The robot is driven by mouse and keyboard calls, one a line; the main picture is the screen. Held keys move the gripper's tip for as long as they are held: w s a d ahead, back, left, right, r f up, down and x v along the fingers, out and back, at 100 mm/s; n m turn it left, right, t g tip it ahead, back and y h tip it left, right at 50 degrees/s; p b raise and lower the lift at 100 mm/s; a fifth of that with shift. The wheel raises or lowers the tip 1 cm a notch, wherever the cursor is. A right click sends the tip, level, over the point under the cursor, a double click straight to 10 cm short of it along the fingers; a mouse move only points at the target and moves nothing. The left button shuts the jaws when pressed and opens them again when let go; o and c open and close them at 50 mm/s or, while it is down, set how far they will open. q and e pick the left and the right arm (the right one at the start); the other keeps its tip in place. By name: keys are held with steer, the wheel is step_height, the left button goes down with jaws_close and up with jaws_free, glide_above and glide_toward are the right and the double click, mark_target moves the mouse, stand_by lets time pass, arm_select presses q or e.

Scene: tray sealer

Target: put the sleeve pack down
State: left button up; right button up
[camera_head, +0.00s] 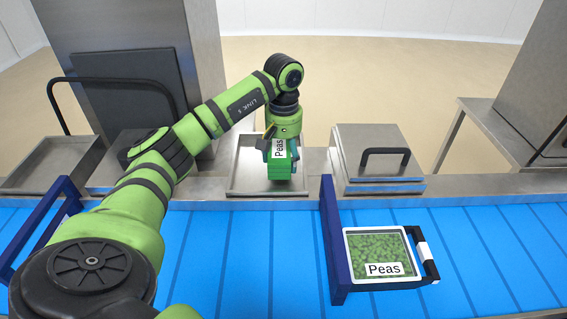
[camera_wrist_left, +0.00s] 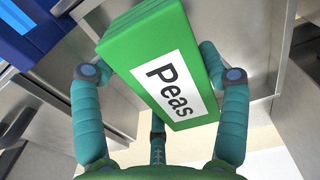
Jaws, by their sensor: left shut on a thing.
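The sleeve pack (camera_head: 281,168) is a green block with a white "Peas" label. It is upright over the shallow metal tray (camera_head: 236,180) on the steel ledge; I cannot tell whether it touches the tray's floor. My left gripper (camera_head: 280,150) points down and is shut on the pack. In the left wrist view the pack (camera_wrist_left: 150,45) fills the upper middle, between the teal fingers of the left gripper (camera_wrist_left: 158,90), with its label facing the camera. My right gripper is not in view.
A tray of peas (camera_head: 378,245) with a black-and-white handle lies on the blue conveyor (camera_head: 480,230), right of a dark blue divider (camera_head: 333,240). A lidded metal box (camera_head: 375,150) stands right of the metal tray. Another empty tray (camera_head: 50,165) lies far left.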

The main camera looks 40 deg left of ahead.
arm_select(q)
steer(key=shift+s+f, duration=0.1)
steer(key=shift+f, duration=0.2)
step_height(320, 180, down, 2)
steer(key=shift+d+f+p, duration=0.1)
steer(key=shift+f+p, duration=0.15)
steer(key=shift+p, duration=0.55)
steer(key=shift+f, duration=0.6)
steer(key=o, duration=1.3)
